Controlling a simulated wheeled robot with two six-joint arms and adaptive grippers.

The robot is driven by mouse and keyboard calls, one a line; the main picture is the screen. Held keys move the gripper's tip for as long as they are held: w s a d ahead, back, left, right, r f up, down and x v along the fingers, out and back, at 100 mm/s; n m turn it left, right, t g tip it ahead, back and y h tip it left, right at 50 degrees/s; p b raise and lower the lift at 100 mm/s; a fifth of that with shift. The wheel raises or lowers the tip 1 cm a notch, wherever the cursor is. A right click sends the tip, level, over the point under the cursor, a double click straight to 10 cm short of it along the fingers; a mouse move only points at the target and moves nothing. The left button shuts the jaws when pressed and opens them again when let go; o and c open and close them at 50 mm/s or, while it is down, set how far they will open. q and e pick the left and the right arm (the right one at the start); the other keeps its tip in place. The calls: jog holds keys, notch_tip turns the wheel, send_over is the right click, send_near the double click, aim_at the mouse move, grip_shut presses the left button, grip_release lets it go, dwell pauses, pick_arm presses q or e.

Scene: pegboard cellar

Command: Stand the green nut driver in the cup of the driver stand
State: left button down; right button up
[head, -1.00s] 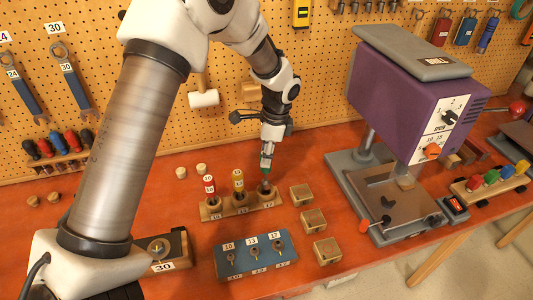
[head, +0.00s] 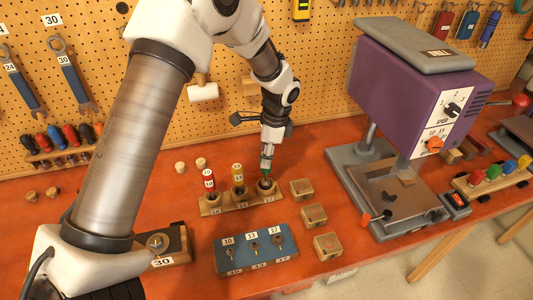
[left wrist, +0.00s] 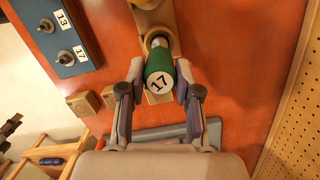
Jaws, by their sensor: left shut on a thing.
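The green nut driver (head: 267,167), marked 17 on its end in the left wrist view (left wrist: 160,84), is held upright by my left gripper (head: 268,155). The gripper's fingers are shut on both sides of the green handle. The driver's shank points down into the mouth of the right-hand cup (head: 266,186) of the wooden driver stand (head: 241,206); how deep it sits I cannot tell. A red driver (head: 208,180) stands in the left cup and a yellow one (head: 238,173) in the middle cup. My right gripper is not in view.
In front of the stand is a blue block (head: 257,262) with studs marked 10, 13 and 17. Small wooden blocks (head: 314,215) lie to its right, beside a purple drill press (head: 410,95). A pegboard (head: 150,100) with tools rises behind.

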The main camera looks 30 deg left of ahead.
pick_arm(q)
jog(key=shift+f, duration=0.15)
jog(key=shift+f+b, duration=0.4)
jog(key=shift+f, duration=0.6)
jog(key=c, duration=0.7)
grip_release()
notch_tip(320, 180, up, 8)
jog(key=p, duration=0.7)
jog(key=shift+r+p, duration=0.6)
jog(key=shift+r, duration=0.45)
